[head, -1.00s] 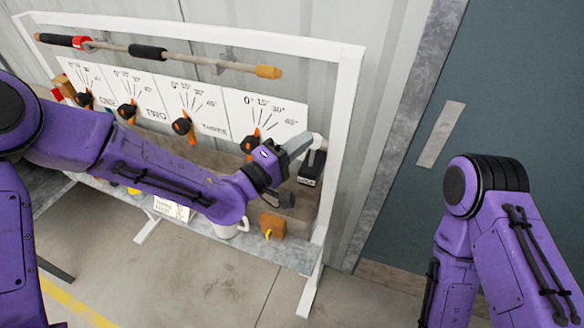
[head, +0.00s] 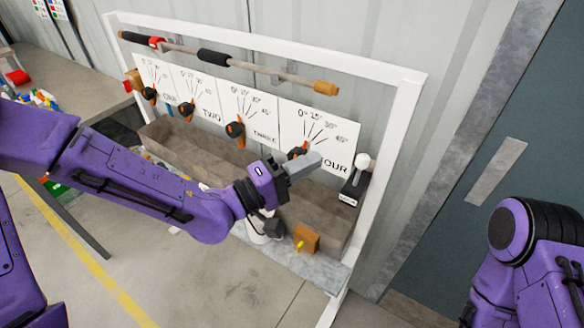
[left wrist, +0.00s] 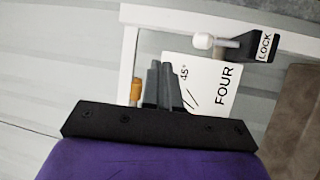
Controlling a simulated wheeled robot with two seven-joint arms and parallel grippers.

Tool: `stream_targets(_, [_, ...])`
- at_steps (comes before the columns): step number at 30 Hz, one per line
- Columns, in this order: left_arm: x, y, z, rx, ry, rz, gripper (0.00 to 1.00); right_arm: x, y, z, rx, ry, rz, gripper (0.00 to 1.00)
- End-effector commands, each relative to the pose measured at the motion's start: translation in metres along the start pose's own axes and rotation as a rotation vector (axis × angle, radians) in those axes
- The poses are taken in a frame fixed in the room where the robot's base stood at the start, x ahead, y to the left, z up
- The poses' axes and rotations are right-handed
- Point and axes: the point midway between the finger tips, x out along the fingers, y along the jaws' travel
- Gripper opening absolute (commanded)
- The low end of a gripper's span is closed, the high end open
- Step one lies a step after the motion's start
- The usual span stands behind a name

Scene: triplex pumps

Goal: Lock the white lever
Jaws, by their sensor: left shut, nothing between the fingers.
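The white lever (head: 363,161) has a round white end and sits on a black housing (head: 355,184) near the right post of the white frame. In the left wrist view, the white lever (left wrist: 203,41) points left from the black housing (left wrist: 236,47), which bears a LOCK label (left wrist: 265,46). My left gripper (head: 313,162) is shut and empty, left of the lever and apart from it, over the panel marked FOUR. Its closed fingers also show in the left wrist view (left wrist: 166,84). My right gripper is out of view; only the right arm shows.
Several dial panels with black and orange handles (head: 236,129) line the frame, below a bar with an orange end (head: 326,88). A brown trough (head: 320,210) runs beneath.

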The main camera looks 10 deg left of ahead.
Motion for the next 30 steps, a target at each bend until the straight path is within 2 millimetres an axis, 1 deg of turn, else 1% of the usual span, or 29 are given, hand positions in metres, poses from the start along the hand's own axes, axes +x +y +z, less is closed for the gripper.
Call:
stream_targets(1, [-0.008, 0.005, 0.000, -0.001, 0.000, 0.004, 0.00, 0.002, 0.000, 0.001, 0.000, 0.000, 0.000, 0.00])
stream_targets(3, [-0.017, 0.011, -0.001, 0.001, 0.000, 0.003, 0.00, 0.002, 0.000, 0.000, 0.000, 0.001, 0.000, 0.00])
stream_targets(8, [-0.028, 0.016, -0.002, -0.002, 0.000, 0.001, 0.00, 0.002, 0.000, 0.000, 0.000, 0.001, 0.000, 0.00])
stream_targets(22, [-0.029, 0.016, -0.002, 0.000, -0.001, -0.001, 0.00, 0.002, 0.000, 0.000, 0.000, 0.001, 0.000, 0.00])
stream_targets(25, [-0.029, 0.016, -0.003, 0.064, 0.005, -0.003, 0.00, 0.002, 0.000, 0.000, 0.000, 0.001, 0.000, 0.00])
stream_targets(26, [-0.029, 0.015, -0.008, 0.101, 0.030, -0.012, 0.00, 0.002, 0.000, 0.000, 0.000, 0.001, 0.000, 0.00])
stream_targets(28, [-0.033, 0.001, -0.036, 0.197, 0.162, -0.087, 0.00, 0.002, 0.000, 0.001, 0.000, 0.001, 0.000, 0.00])
stream_targets(29, [-0.039, -0.018, -0.049, 0.238, 0.222, -0.161, 0.00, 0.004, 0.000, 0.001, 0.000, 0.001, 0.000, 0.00])
stream_targets(30, [-0.052, -0.055, -0.061, 0.273, 0.284, -0.284, 0.00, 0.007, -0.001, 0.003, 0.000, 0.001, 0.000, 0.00])
